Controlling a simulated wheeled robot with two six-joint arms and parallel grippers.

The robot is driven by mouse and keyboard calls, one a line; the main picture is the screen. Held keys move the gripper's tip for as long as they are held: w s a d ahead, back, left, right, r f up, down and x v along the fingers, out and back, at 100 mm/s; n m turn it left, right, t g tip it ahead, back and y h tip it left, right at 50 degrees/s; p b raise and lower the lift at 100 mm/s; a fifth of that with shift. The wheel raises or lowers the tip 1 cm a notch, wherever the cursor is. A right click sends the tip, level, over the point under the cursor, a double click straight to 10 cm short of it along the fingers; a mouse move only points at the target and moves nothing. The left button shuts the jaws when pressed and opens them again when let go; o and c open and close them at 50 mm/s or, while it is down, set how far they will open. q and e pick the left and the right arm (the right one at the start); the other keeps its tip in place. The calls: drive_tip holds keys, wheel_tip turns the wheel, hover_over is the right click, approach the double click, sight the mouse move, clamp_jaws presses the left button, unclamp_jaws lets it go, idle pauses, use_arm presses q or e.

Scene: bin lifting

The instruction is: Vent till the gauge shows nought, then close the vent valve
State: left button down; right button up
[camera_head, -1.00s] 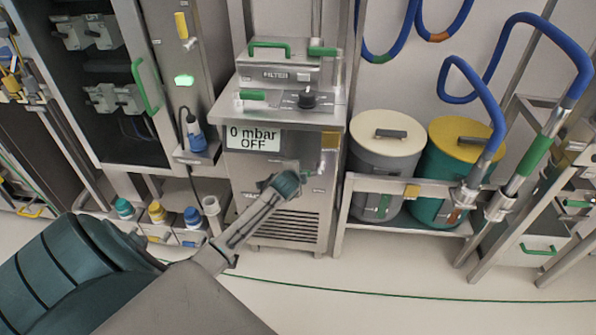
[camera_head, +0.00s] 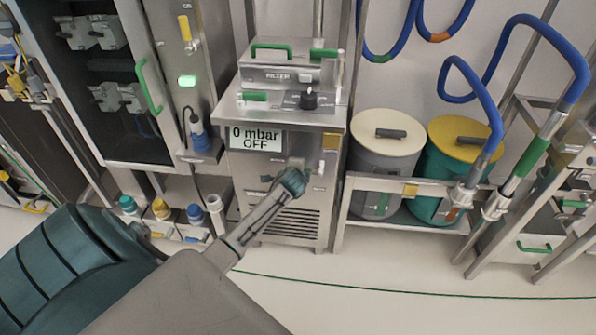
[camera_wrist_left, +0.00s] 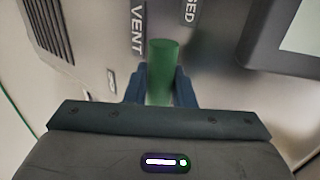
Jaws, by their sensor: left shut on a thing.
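The gauge display (camera_head: 256,139) on the front of the steel filter cabinet (camera_head: 283,222) reads "0 mbar OFF". My left gripper (camera_head: 303,176) is at the cabinet front below and right of the display, and its wrist hides much of the valve in the head view. In the left wrist view my left gripper (camera_wrist_left: 161,95) is shut on the green vent valve handle (camera_wrist_left: 162,65), one finger on each side. The handle points between the label "VENT" and a partly cut-off label ending in "SED". My right gripper is out of view.
A black knob (camera_head: 309,98) and green handles sit on the cabinet's top. At right, a cream-lidded drum (camera_head: 388,134) and a yellow-lidded drum (camera_head: 461,140) stand in a steel frame. Coloured-cap bottles (camera_head: 161,208) stand at left. The floor ahead is clear except for a green line.

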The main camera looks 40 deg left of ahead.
use_arm(q)
drive_tip(key=c, duration=1.5)
unclamp_jaws()
drive_tip(key=shift+c, duration=0.2)
drive_tip(key=shift+r, duration=0.1)
